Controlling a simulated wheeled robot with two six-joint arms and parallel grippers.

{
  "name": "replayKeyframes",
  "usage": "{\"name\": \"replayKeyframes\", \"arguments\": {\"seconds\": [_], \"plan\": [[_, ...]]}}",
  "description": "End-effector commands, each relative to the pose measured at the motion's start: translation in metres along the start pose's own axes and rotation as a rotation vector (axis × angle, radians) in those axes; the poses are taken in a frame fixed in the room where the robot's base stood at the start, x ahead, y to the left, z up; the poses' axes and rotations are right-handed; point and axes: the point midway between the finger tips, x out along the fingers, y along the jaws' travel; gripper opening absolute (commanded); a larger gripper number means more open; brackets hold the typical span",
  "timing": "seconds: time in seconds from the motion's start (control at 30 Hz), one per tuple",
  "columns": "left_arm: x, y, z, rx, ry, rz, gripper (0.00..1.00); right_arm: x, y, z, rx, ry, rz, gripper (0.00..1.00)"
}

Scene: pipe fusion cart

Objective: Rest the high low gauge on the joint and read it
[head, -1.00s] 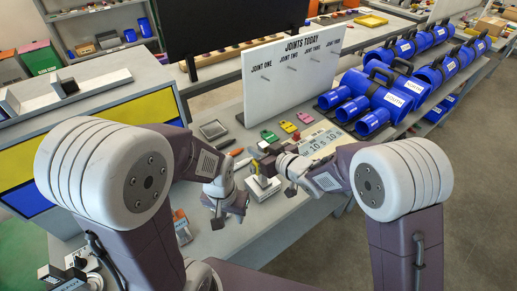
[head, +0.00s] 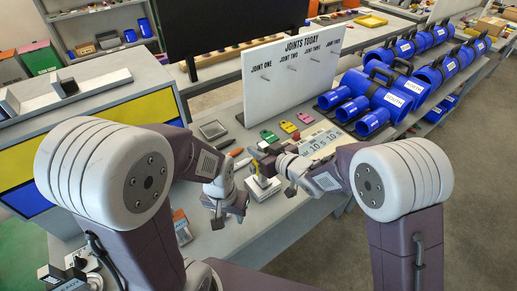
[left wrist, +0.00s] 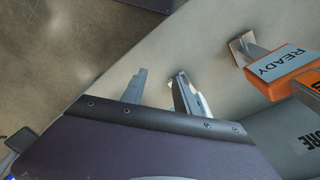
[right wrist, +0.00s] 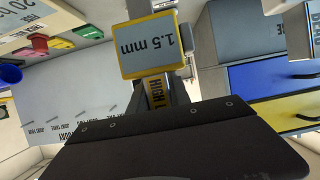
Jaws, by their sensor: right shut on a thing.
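The high low gauge (right wrist: 150,45) is a yellow-edged grey plate reading "1.5 mm", upside down in the right wrist view. Its yellow stem shows "HIGH L" before the rest is hidden. My right gripper (right wrist: 158,92) is shut on that stem. In the head view the yellow gauge (head: 260,180) hangs at my right gripper (head: 262,165), just above or in front of a pale block (head: 264,190); I cannot tell if they touch. My left gripper (head: 227,207) is empty, with fingers apart (left wrist: 158,88) in the left wrist view. I cannot make out the joint clearly.
Blue pipes (head: 388,92) lie to the right. An orange "READY" box (left wrist: 287,72) is near my left gripper.

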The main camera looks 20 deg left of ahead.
Motion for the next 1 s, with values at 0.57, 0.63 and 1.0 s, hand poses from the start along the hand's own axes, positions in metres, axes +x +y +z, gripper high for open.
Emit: {"name": "replayKeyframes", "arguments": {"seconds": [0.57, 0.63, 1.0], "plan": [[0.0004, 0.0000, 0.0000, 0.000, 0.000, 0.000, 0.36, 0.0001, -0.0005, 0.0036, 0.001, -0.008, -0.001, 0.00], [0.0004, 0.0000, 0.0000, 0.000, 0.000, 0.000, 0.36, 0.0001, -0.0005, 0.0037, 0.002, -0.008, -0.001, 0.00], [0.0004, 0.0000, 0.0000, 0.000, 0.000, 0.000, 0.36, 0.0002, -0.0006, 0.0042, 0.002, -0.009, -0.001, 0.35]]}}
